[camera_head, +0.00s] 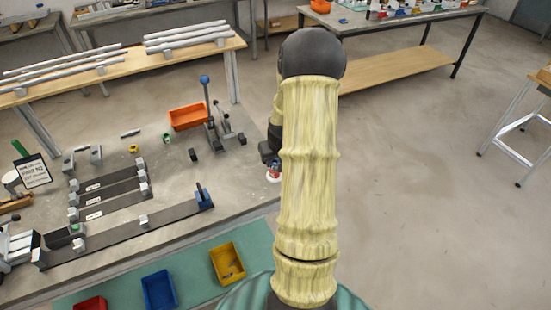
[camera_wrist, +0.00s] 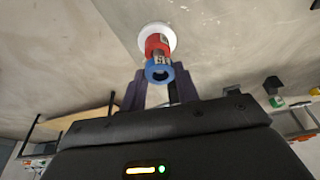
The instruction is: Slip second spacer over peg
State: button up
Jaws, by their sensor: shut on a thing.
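A blue ring-shaped spacer (camera_wrist: 159,73) sits between the two dark fingers of my gripper (camera_wrist: 160,88) in the wrist view, its dark hole facing the camera. My gripper is shut on it. Beyond it are a short grey piece, a red spacer (camera_wrist: 156,43) and a round white base (camera_wrist: 172,37). Blue, grey and red look lined up; I cannot tell whether the peg is inside the blue ring. In the head view the white base (camera_head: 273,179) stands at the bench's right edge, with my gripper (camera_head: 271,162) just above it, partly hidden by my arm.
The grey bench (camera_head: 120,215) carries a dark rail jig (camera_head: 120,234), an orange bin (camera_head: 188,117) and a blue-knobbed lever clamp (camera_head: 207,100). A yellow ring (camera_head: 133,149) lies near the bench's middle. Yellow (camera_head: 228,263) and blue bins (camera_head: 158,290) stand at the front.

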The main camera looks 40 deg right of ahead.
jog(key=shift+f, duration=0.6)
jog(key=o, duration=1)
jog(key=shift+o, duration=0.2)
jog(key=b+v, duration=0.2)
jog(key=v, duration=1.5)
jog(key=shift+r, duration=0.25)
